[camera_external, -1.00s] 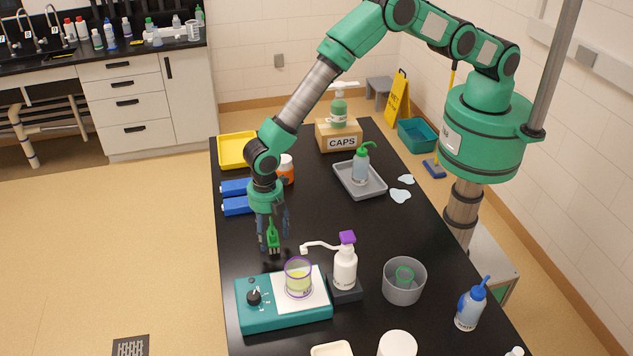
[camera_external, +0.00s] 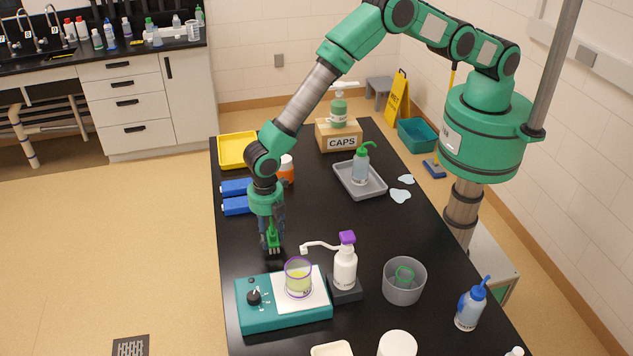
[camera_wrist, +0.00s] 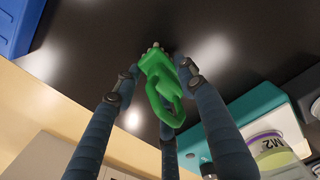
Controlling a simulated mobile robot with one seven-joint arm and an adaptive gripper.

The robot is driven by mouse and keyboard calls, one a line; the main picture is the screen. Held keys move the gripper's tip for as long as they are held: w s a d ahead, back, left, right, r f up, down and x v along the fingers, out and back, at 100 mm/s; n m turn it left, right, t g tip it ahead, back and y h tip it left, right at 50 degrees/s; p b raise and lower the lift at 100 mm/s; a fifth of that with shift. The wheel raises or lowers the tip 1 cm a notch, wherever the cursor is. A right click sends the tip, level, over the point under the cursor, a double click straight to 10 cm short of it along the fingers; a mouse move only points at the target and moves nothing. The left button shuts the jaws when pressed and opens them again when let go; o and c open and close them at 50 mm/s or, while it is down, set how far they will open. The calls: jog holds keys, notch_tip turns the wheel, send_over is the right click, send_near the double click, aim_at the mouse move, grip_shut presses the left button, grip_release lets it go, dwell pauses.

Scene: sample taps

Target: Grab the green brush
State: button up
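The green brush (camera_external: 273,241) is upright on the black bench, behind the teal stirrer, with its bristles down. In the wrist view the brush (camera_wrist: 160,78) lies between my fingers, its looped handle towards the camera. My gripper (camera_external: 273,232) points down around it. In the wrist view my gripper (camera_wrist: 159,70) has its dark fingers drawn in on both sides of the brush, and the fingertips appear to touch it. A third finger shows below the handle. The exact contact is partly hidden, and I see no clear gap under the bristles.
The teal stirrer (camera_external: 257,317) with a beaker (camera_external: 298,281) stands just in front. A white pump bottle (camera_external: 345,268) is right of it, its spout reaching towards my gripper. Blue boxes (camera_external: 236,206) lie behind left.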

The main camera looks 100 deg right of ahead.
jog(key=shift+r, duration=0.15)
jog(key=shift+r, duration=0.6)
jog(key=shift+s+d+r+b, duration=0.1)
jog(key=shift+s+r+b, duration=0.1)
jog(key=shift+r, duration=0.35)
jog(key=shift+s+r+b, duration=0.15)
jog(key=shift+r, duration=0.35)
jog(key=s+d+r+b, duration=0.1)
jog(key=s+d, duration=0.3)
jog(key=s, duration=1)
jog(key=shift+s+r, duration=0.2)
jog(key=shift+s, duration=0.15)
